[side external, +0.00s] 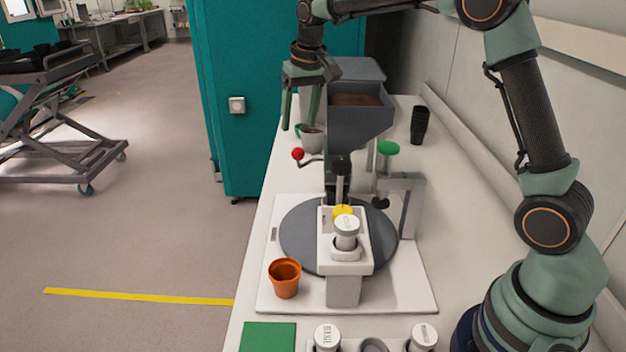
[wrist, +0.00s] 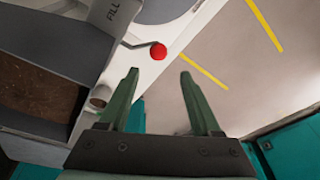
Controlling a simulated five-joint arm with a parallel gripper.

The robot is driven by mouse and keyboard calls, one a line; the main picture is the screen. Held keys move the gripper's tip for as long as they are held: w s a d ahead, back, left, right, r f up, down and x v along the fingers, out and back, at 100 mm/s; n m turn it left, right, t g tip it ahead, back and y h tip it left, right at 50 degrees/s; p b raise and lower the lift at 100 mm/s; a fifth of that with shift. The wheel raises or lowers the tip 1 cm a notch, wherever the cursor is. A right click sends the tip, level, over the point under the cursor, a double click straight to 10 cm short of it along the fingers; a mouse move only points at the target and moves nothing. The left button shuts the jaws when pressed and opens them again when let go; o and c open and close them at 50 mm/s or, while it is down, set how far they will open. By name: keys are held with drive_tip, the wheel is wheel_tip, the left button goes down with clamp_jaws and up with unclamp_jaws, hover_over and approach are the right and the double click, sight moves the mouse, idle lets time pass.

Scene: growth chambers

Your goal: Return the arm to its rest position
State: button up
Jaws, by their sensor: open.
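My gripper (side external: 300,122) hangs from my arm at the far end of the bench, left of the grey hopper, in the side view. In the wrist view my gripper (wrist: 159,76) has its two green fingers spread wide, with nothing between them. A small light pot (side external: 312,141) with dark contents stands close to the fingers in the side view; I cannot tell the exact gap. The red knob (side external: 297,153) of a crank is below the fingers there, and the knob (wrist: 158,50) shows beyond the fingertips in the wrist view.
The grey hopper (side external: 360,125) holds brown soil. Black stacked pots (side external: 419,125) are near the wall. A teal cabinet (side external: 245,150) stands left of the bench. The floor (side external: 140,220) is open.

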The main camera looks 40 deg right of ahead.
drive_tip(key=s+a+r+n+t, duration=0.15)
drive_tip(key=s+r, duration=0.35)
drive_tip(key=s, duration=0.8)
drive_tip(key=s+a+f+n+t, duration=0.1)
drive_tip(key=s+f, duration=0.2)
drive_tip(key=s, duration=0.8)
drive_tip(key=shift+f+t, duration=0.35)
drive_tip(key=shift+o, duration=0.6)
drive_tip(key=shift+w+a, duration=0.1)
